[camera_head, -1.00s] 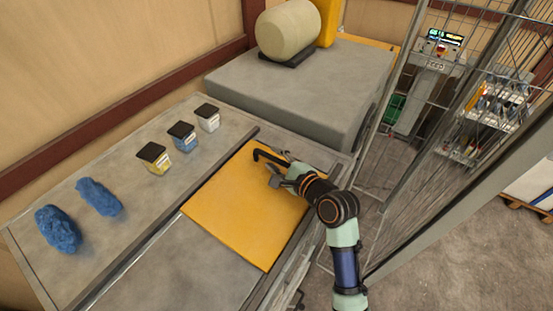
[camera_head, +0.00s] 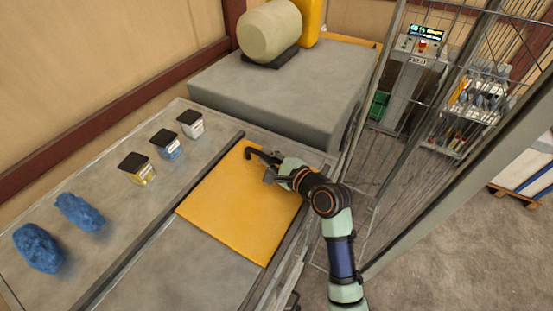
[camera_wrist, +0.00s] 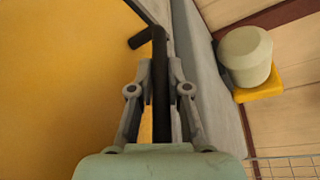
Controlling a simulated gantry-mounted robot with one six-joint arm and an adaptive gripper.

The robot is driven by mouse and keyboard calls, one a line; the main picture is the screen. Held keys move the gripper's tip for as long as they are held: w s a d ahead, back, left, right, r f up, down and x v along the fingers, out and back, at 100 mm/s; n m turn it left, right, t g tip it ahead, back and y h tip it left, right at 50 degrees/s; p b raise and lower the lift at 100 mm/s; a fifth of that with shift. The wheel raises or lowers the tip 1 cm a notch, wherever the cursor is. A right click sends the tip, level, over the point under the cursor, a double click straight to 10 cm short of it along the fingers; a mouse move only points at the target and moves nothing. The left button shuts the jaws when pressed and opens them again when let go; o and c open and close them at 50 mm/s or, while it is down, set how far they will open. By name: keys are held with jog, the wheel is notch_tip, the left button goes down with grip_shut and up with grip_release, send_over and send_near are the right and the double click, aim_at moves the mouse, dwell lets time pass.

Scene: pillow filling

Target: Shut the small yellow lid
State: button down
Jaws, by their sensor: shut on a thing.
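The yellow lid (camera_head: 235,210) is a flat square panel that appears to lie level with the grey worktop. In the wrist view the lid (camera_wrist: 60,90) fills the left side. A black hooked handle (camera_head: 252,153) is at the lid's far edge. In the wrist view the handle (camera_wrist: 159,45) runs between the fingers, with its bent end at the top. My gripper (camera_head: 268,172) is over the far right part of the lid. In the wrist view my gripper (camera_wrist: 161,82) is shut on the handle.
Black-lidded yellow (camera_head: 138,169), blue (camera_head: 167,144) and white (camera_head: 191,125) containers stand left of the lid. Blue fluffy clumps (camera_head: 38,248) lie further left. A grey block (camera_head: 280,95) bears a cream roll (camera_head: 270,32) behind. A wire mesh fence (camera_head: 375,150) is at the right.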

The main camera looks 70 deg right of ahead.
jog(key=shift+s+d+f, duration=0.1)
jog(key=shift+d, duration=0.05)
jog(key=c, duration=1.1)
grip_release()
jog(key=shift+d, duration=0.1)
jog(key=shift+c, duration=0.2)
jog(key=v, duration=1.2)
